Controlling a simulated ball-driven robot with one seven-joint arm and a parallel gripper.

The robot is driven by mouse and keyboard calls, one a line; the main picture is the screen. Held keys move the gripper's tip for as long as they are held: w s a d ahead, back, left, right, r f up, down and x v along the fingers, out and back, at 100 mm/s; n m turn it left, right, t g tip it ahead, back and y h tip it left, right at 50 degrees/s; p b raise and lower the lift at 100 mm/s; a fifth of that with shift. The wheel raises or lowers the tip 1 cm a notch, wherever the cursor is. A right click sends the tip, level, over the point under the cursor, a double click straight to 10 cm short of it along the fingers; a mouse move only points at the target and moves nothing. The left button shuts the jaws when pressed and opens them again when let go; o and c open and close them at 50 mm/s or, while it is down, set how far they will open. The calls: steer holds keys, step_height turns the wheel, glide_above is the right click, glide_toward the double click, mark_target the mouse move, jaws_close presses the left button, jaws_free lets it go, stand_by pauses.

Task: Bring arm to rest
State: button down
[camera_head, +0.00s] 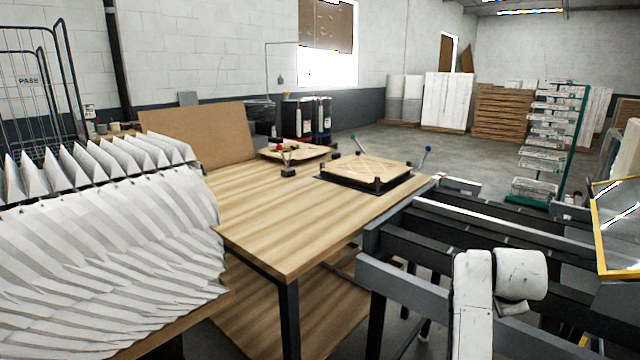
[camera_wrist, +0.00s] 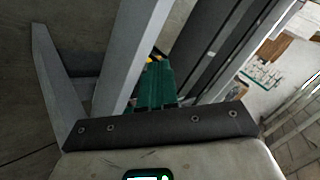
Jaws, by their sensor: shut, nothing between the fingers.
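My gripper (camera_wrist: 154,68) shows in the wrist view as two green fingers side by side, shut and empty, beyond a dark bolted bar. Grey metal beams of a frame pass behind the fingers. In the head view, a white link of my arm (camera_head: 472,300) stands at the lower right, in front of the dark rail frame (camera_head: 400,285). The fingers do not show in the head view.
A wooden table (camera_head: 260,215) bears a black fixture with a wooden panel (camera_head: 365,168). Pleated white filter material (camera_head: 130,240) fills the left. A yellow-edged panel (camera_head: 597,235) stands at the far right. Open floor (camera_head: 420,148) lies behind the table.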

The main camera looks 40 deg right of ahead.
steer(key=w+a+f+n+y, duration=0.2)
steer(key=a+f+n, duration=0.5)
steer(key=a, duration=0.4)
steer(key=w+a+f+n+y, duration=0.2)
steer(key=a+f+n, duration=0.5)
steer(key=a, duration=0.3)
steer(key=s+a+f+n+y, duration=0.2)
steer(key=a+n, duration=0.4)
steer(key=a, duration=0.3)
steer(key=s+a+f+n+g+y, duration=0.1)
steer(key=s+a+f+n+y, duration=0.1)
steer(key=s+a+f+n, duration=0.3)
steer(key=s+a+n, duration=0.1)
steer(key=s+a, duration=0.1)
steer(key=a, duration=0.2)
steer(key=shift+a+n, duration=0.4)
